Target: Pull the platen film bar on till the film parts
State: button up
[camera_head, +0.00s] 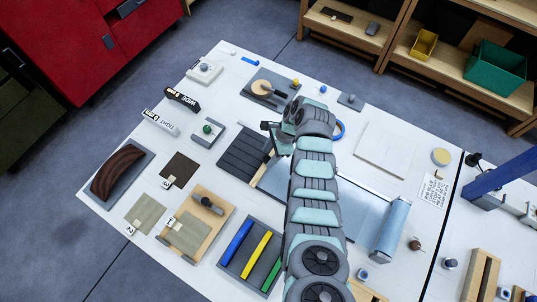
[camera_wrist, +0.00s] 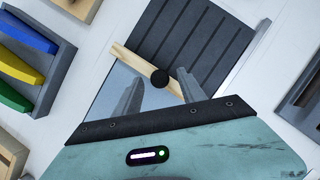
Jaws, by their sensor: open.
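The film bar (camera_wrist: 145,70) is a pale wooden strip with a round black knob (camera_wrist: 160,79). It lies along the near edge of the dark ribbed platen (camera_wrist: 190,38); in the head view part of the bar (camera_head: 261,166) shows beside the platen (camera_head: 243,153). Shiny blue-grey film (camera_head: 360,207) runs from a blue roll (camera_head: 392,228) toward the bar, partly hidden under my arm. My gripper (camera_wrist: 160,70) is open, its grey fingers on either side of the knob. Whether they touch the knob cannot be told. In the head view my wrist mostly hides the gripper.
A rack with blue, yellow and green bars (camera_head: 250,255) stands near the table's front edge. A wooden board with a veneer sheet (camera_head: 188,236) lies left of it. A pale square plate (camera_head: 382,150) and a printed card (camera_head: 434,190) lie to the right.

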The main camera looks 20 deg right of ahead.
jog(key=shift+a+f, duration=0.2)
jog(key=shift+f, duration=0.25)
jog(key=shift+c, duration=0.5)
grip_shut()
dwell(0.7)
